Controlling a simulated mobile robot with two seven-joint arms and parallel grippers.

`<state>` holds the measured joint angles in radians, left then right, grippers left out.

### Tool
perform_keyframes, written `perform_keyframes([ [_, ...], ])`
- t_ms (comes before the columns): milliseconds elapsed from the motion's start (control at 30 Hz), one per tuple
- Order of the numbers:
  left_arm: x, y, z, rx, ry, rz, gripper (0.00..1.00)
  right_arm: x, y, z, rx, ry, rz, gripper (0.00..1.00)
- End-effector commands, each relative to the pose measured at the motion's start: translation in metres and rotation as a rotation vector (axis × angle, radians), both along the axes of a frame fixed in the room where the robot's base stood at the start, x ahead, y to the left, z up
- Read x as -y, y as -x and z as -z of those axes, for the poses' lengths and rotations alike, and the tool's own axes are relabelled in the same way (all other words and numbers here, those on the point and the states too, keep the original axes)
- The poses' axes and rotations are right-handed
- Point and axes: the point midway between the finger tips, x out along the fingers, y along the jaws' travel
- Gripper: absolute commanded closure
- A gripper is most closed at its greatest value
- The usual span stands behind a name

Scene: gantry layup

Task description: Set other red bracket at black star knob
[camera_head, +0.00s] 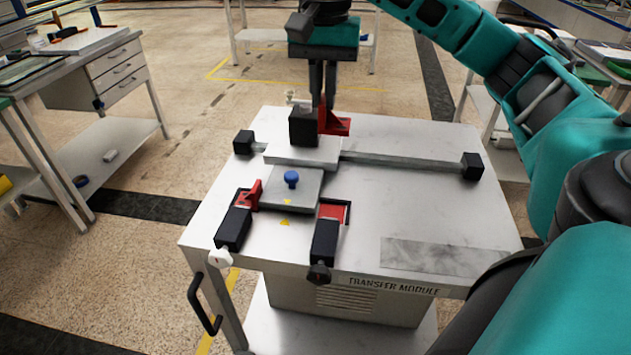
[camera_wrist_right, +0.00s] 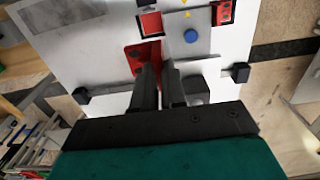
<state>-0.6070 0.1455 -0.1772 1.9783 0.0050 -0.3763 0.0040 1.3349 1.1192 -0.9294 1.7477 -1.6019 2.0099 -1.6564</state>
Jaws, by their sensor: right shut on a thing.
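My right gripper (camera_head: 322,104) points down over the far part of the table and is shut on a red bracket (camera_head: 338,124). The bracket also shows by the fingers in the right wrist view (camera_wrist_right: 133,56). The black star knob (camera_head: 318,274) is at the front end of the right black clamp block (camera_head: 325,243). A flat red square with a dark edge (camera_head: 335,211) lies at that block's far end, clear of any bracket. Another red bracket (camera_head: 250,195) stands at the left clamp block (camera_head: 235,228), which has a white star knob (camera_head: 222,259). My left gripper is not in view.
A grey plate with a blue knob (camera_head: 291,178) lies between the two clamp blocks and the gripper. A black block (camera_head: 303,127) stands just left of the held bracket. A rail (camera_head: 410,163) with black end blocks crosses the table. The table's right front is clear.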

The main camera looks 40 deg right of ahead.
Motion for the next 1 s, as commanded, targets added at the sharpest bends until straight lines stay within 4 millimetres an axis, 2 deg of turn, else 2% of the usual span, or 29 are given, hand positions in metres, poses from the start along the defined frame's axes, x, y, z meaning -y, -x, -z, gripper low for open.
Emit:
perform_keyframes([
  [167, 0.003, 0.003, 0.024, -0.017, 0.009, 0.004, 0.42, 0.0, 0.001, 0.039, -0.006, -0.001, -0.001, 1.0],
  [533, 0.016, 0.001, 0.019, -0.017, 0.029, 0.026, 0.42, 0.0, 0.002, 0.129, -0.005, 0.002, 0.0, 1.0],
  [633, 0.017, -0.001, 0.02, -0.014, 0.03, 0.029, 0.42, 0.0, 0.001, 0.146, -0.002, 0.001, 0.0, 1.0],
  [867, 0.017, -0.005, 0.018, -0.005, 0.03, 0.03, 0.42, 0.0, 0.001, 0.162, -0.001, 0.0, 0.0, 1.0],
  [1000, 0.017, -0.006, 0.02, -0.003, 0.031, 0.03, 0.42, 0.0, 0.001, 0.182, -0.003, 0.001, 0.001, 1.0],
])
